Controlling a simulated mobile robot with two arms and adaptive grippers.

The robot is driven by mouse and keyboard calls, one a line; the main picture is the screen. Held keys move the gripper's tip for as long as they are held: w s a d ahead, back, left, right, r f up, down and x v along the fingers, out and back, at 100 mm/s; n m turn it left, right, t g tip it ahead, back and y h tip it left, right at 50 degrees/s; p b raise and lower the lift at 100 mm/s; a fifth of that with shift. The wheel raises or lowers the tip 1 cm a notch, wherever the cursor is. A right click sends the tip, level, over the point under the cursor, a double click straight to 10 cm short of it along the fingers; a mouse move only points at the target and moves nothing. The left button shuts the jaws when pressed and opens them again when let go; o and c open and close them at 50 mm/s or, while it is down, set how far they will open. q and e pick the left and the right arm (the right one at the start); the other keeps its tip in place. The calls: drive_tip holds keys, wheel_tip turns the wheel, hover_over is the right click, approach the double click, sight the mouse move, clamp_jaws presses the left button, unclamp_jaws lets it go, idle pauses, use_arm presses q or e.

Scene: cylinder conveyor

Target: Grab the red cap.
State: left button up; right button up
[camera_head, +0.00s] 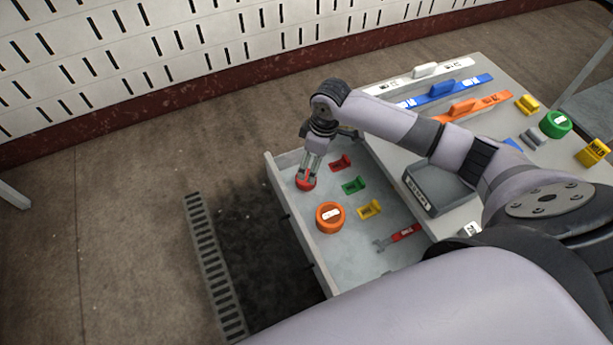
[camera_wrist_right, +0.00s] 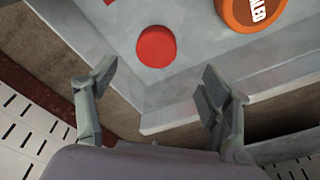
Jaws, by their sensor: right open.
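The red cap (camera_head: 306,185) sits in the open grey drawer (camera_head: 345,259), near its far left corner. It shows as a plain red disc (camera_wrist_right: 156,46) in the right wrist view, ahead of the fingers and touched by neither. My right gripper (camera_head: 311,168) is open and empty, pointing down close above the cap. Its two fingertips (camera_wrist_right: 155,82) are spread wide on either side of the cap's line. The fingers partly cover the cap in the head view. My left gripper is not in view.
An orange cap (camera_head: 330,226) lies nearby in the drawer. Small red (camera_head: 341,162), green (camera_head: 354,185) and yellow (camera_head: 369,209) pieces and a red-handled tool (camera_head: 404,232) lie to the right. The drawer wall stands close to the red cap. The worktop (camera_head: 490,75) holds more parts.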

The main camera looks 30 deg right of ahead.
sight(307, 175)
drive_tip(key=f, duration=0.3)
drive_tip(key=shift+w+a+f, duration=0.2)
drive_tip(key=shift+w, duration=0.05)
drive_tip(key=f, duration=0.3)
drive_tip(key=w+f, duration=0.1)
drive_tip(key=shift+a+f, duration=0.15)
drive_tip(key=shift+a, duration=0.15)
drive_tip(key=shift+w+f, duration=0.1)
drive_tip(key=shift+f, duration=0.15)
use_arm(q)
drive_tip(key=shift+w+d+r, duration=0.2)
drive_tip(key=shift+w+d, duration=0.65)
use_arm(e)
drive_tip(key=shift+c, duration=0.3)
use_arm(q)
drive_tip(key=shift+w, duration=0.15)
use_arm(e)
drive_tip(key=c, duration=1)
